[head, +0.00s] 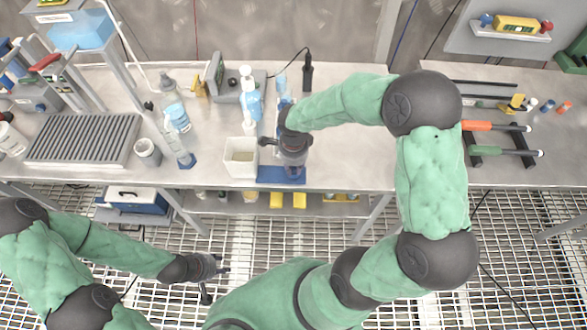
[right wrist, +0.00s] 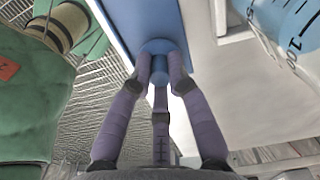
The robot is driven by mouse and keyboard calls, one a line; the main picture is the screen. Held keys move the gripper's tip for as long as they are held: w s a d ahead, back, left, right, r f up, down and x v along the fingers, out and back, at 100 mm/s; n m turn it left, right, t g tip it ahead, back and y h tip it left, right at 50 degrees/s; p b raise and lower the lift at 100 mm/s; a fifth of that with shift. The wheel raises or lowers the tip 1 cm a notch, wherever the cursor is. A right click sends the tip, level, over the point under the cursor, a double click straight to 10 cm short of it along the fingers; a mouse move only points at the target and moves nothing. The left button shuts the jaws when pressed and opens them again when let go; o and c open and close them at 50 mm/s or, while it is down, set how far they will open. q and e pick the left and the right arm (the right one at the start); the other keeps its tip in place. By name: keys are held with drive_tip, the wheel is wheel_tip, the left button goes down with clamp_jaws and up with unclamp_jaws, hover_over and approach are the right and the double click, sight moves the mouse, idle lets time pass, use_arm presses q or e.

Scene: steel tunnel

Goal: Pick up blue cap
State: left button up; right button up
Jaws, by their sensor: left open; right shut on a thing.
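In the right wrist view, the fingers of my right gripper (right wrist: 163,75) are closed around a small round blue cap (right wrist: 155,46). The cap is directly over or on a flat blue plate (right wrist: 130,18); I cannot tell whether they touch. In the head view, my right gripper (head: 292,172) points down at this blue plate (head: 268,175) at the table's front edge, and the cap is hidden beneath it. My left gripper (head: 214,280) is open and empty, low in front of the table, over the grating.
A white square container (head: 240,157) stands just left of my right gripper, with bottles (head: 250,100) behind it. A grey ribbed tray (head: 82,139) and a white cup (head: 147,152) are further left. Tools on a black rack (head: 490,152) lie at right. The table's middle right is clear.

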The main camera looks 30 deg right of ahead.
sight(294, 169)
drive_tip(key=shift+r, duration=0.4)
drive_tip(key=r+p, duration=0.1)
drive_tip(key=r, duration=0.2)
drive_tip(key=shift+s, duration=0.2)
drive_tip(key=s+r+p, duration=0.4)
drive_tip(key=s+r, duration=0.5)
drive_tip(key=s, duration=0.4)
drive_tip(key=shift+s+a, duration=0.2)
drive_tip(key=shift+s, duration=0.1)
drive_tip(key=shift+r, duration=0.1)
drive_tip(key=shift+w, duration=0.1)
